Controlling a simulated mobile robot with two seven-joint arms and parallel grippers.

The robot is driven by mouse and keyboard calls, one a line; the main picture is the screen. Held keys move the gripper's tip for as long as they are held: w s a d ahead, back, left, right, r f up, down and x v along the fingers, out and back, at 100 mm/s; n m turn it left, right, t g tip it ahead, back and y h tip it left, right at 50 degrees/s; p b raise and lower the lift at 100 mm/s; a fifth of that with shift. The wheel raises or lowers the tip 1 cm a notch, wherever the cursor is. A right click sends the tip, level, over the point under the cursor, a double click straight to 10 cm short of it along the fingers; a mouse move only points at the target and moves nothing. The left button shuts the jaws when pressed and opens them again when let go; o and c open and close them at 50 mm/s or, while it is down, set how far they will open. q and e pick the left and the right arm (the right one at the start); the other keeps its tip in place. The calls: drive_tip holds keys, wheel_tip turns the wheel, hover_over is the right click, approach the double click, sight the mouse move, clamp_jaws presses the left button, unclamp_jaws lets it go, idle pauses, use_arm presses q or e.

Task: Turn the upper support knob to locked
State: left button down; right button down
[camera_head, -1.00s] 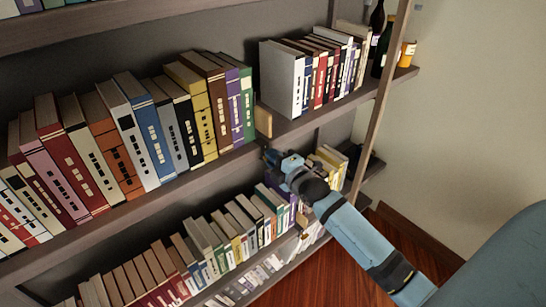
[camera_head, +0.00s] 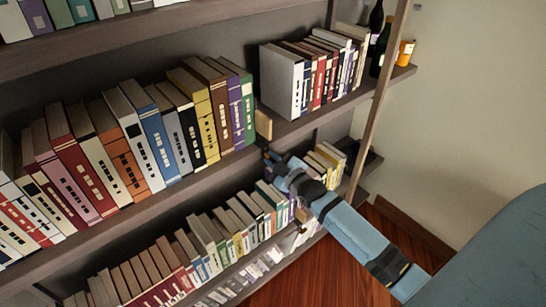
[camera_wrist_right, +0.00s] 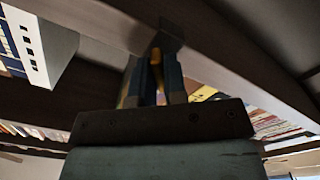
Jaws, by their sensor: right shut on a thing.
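My right gripper (camera_head: 268,157) is at the front edge of the middle shelf, just below a small wooden block. In the right wrist view its two fingers (camera_wrist_right: 157,78) are closed around a small yellowish piece, which looks like the upper support knob (camera_wrist_right: 156,58). The knob sits under a dark bracket at the shelf beam. The gripper hides the knob in the head view, and I cannot read its turn. My left gripper is not in view.
The middle shelf (camera_head: 130,205) carries a long row of books, with a wooden block (camera_head: 263,122) at its right end. A wooden post (camera_head: 376,95) rises right of my gripper. Bottles (camera_head: 385,45) stand behind it. A lower shelf also holds books. Open floor (camera_head: 325,275) lies below.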

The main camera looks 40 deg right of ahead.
drive_tip(key=shift+m, duration=0.6)
drive_tip(key=c, duration=1.2)
unclamp_jaws()
drive_tip(key=s+d+b, duration=0.1)
drive_tip(key=s+b, duration=0.1)
drive_tip(key=s, duration=1.1)
drive_tip(key=shift+s, duration=0.35)
drive_tip(key=s+a+f+m+g, duration=0.2)
drive_tip(key=s+a+f+g, duration=0.1)
drive_tip(key=s+a+f, duration=0.3)
drive_tip(key=s+a+f+m+g+y+p, duration=0.1)
drive_tip(key=s+a+f+m+g, duration=0.1)
drive_tip(key=s+a+f+g, duration=0.2)
drive_tip(key=s+a+f, duration=0.3)
drive_tip(key=a+f, duration=0.3)
drive_tip(key=a, duration=0.2)
drive_tip(key=shift+f+m+y, duration=0.3)
drive_tip(key=shift+f+m, duration=0.1)
